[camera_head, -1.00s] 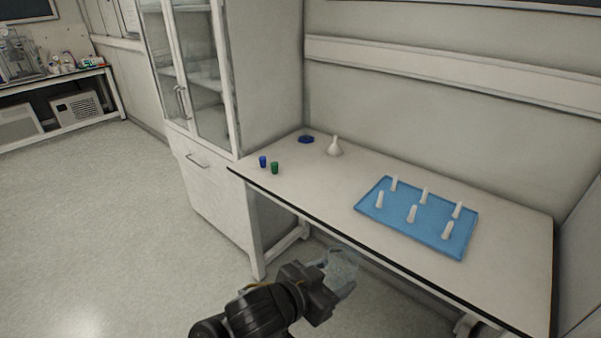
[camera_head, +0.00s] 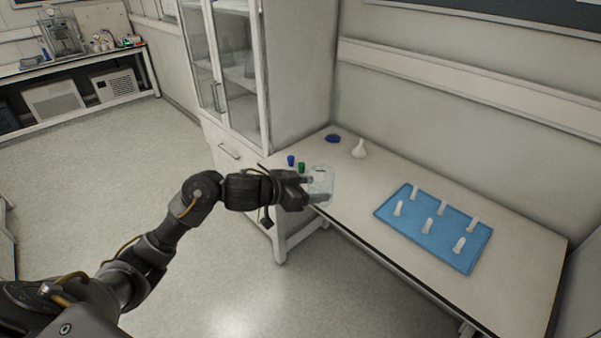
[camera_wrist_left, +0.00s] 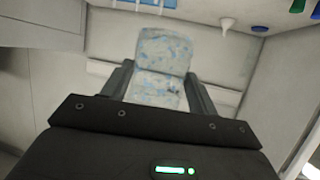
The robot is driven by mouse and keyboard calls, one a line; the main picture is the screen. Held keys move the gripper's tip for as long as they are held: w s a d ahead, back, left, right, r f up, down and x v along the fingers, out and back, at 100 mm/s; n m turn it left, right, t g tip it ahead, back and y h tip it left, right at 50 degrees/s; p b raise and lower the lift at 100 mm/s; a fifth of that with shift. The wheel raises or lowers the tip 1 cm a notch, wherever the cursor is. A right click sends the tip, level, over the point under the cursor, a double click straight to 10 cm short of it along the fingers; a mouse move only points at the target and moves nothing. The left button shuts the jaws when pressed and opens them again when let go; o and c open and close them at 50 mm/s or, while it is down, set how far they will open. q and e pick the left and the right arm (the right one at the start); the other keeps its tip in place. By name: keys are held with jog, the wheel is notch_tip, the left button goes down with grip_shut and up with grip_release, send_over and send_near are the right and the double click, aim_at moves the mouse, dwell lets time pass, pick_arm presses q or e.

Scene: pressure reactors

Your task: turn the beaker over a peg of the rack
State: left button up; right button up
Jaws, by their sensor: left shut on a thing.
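The clear glass beaker (camera_head: 322,180) is in my left gripper (camera_head: 312,190), over the front edge of the table near its left end. In the left wrist view the beaker (camera_wrist_left: 163,52) sits between the two fingers of my left gripper (camera_wrist_left: 160,88), which are shut on it. I cannot tell which way its mouth faces. The blue rack (camera_head: 408,232) lies on the table to the right, apart from the beaker. It has several upright white pegs, such as one near its front left (camera_head: 398,208), and they look bare. My right gripper is not in view.
A blue cup (camera_head: 291,160) and a green cup (camera_head: 301,168) stand just behind the beaker. A white flask-like vessel (camera_head: 359,150) and a blue dish (camera_head: 333,139) are farther back. A glass-door cabinet (camera_head: 235,60) stands at the left. The table between beaker and rack is clear.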

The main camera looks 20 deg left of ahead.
pick_arm(q)
jog(key=s+a+m+g+h, duration=0.1)
jog(key=s+a+m+g+h+p, duration=0.1)
jog(key=m, duration=0.1)
jog(key=shift+a+r+h, duration=0.25)
jog(key=shift+r+h, duration=0.1)
jog(key=shift+h, duration=0.05)
jog(key=shift+s+d+f+g, duration=0.1)
jog(key=shift+s+d+g, duration=0.05)
jog(key=shift+g, duration=0.15)
notch_tip(320, 180, down, 3)
jog(key=b, duration=0.3)
jog(key=shift+b, duration=0.35)
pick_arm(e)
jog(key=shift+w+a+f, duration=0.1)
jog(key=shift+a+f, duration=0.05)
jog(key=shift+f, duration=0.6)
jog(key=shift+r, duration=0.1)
pick_arm(q)
jog(key=m+b, duration=0.5)
jog(key=m, duration=0.2)
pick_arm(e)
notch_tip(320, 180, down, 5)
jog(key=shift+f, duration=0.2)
